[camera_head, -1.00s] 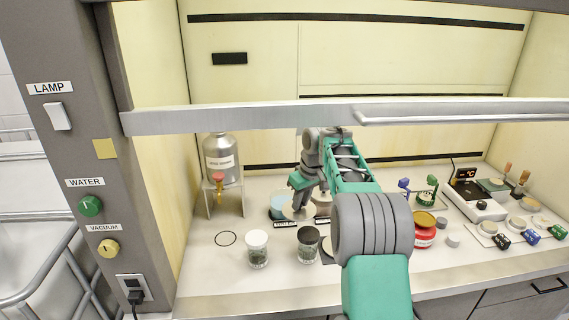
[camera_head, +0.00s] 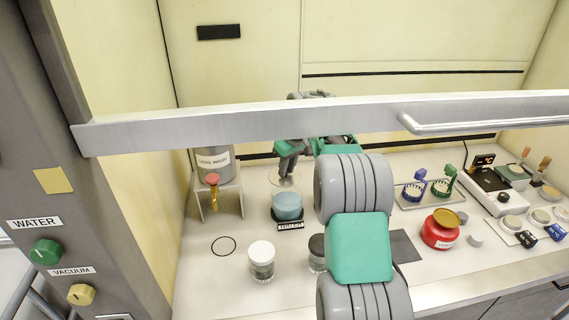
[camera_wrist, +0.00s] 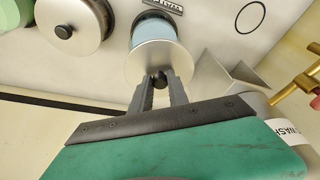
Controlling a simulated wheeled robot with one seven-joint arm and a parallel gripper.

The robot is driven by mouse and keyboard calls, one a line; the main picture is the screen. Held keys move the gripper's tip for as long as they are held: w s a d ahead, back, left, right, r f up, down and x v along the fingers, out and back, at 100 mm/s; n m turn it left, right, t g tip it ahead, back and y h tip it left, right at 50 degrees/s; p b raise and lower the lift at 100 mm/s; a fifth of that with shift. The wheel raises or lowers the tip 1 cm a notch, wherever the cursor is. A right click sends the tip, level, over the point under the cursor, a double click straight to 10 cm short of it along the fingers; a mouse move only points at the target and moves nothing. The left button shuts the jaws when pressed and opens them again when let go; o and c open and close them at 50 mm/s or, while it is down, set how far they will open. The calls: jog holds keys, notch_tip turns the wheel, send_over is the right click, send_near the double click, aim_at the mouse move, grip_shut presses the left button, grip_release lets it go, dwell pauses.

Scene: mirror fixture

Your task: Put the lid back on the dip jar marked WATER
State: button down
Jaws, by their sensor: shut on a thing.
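The jar marked WATER (camera_head: 287,208) holds blue liquid and stands upright on the bench, with a dark label (camera_head: 291,226) at its front. In the wrist view the blue jar (camera_wrist: 157,27) shows beside an upside-down label (camera_wrist: 163,4). My gripper (camera_head: 288,172) is just above the jar. It is shut on the dark knob (camera_wrist: 159,80) of a pale round lid (camera_wrist: 150,62). In the wrist view the lid overlaps the near part of the jar; I cannot tell whether it touches the rim.
A wash carboy (camera_head: 214,162) with a red-handled tap stands on a stand to the left. A metal-lidded vessel (camera_wrist: 72,27) is beside the jar. The hood sash (camera_head: 250,122) crosses above.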

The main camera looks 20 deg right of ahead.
aim_at(290, 178)
jog(key=shift+s+d+f+b, duration=0.15)
jog(key=shift+f+b, duration=0.4)
notch_tip(290, 178, down, 5)
jog(key=b, duration=0.4)
jog(key=shift+f, duration=0.1)
jog(key=shift+s+d, duration=0.1)
dwell(0.6)
jog(key=shift+f, duration=0.15)
dwell(0.6)
dwell(0.8)
jog(key=c, duration=0.7)
grip_release()
